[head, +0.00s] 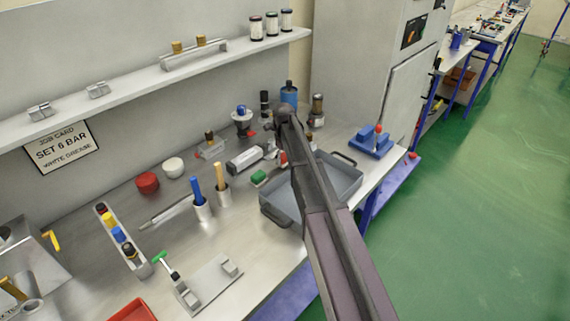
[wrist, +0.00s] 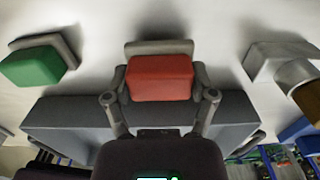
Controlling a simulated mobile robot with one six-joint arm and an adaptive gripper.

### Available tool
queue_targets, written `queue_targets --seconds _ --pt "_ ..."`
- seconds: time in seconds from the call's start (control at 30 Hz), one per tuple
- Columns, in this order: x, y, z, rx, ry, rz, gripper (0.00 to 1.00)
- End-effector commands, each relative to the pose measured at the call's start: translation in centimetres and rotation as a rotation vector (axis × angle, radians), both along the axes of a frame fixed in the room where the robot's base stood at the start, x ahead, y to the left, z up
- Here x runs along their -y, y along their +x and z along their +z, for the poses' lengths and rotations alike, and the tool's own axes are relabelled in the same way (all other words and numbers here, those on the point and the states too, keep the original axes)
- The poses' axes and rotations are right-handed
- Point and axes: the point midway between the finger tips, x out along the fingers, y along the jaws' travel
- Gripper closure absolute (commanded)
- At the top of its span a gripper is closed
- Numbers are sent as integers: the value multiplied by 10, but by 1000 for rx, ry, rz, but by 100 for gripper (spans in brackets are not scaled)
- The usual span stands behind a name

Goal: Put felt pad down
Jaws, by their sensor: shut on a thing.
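A red block with a grey backing (wrist: 160,80), which I take to be the felt pad, sits between the fingers of my gripper (wrist: 160,88) in the wrist view. The fingers are shut on its two sides. In the head view only a small red part of it (head: 283,158) shows beside my arm; my arm hides the rest and most of the gripper. I cannot tell whether the pad touches the bench top. The grey tray (head: 281,217) is close by, and its wall also shows in the wrist view (wrist: 62,122).
Cups with a blue and a tan handle (head: 203,210) stand further left. A blue fixture (head: 372,143) is on the right. Some bench near the front is clear.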

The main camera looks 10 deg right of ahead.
Motion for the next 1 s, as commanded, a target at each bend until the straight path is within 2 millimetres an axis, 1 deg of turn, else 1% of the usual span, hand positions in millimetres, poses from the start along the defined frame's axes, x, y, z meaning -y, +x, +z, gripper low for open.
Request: queue_targets --seconds 0.03,0.17,0.57,0.73,0.77,0.8,0.83,1.0 --pt "0 0 -8 0 0 0 72" --pt "0 0 -14 0 0 0 72" --pt "-1 0 -14 0 0 1 72" --pt "-1 0 -19 0 0 1 72" --pt "-1 0 -18 0 0 1 21" --pt "-1 0 -17 0 0 1 9" --pt "-1 0 -17 0 0 1 0" --pt "-1 0 -17 0 0 1 0"
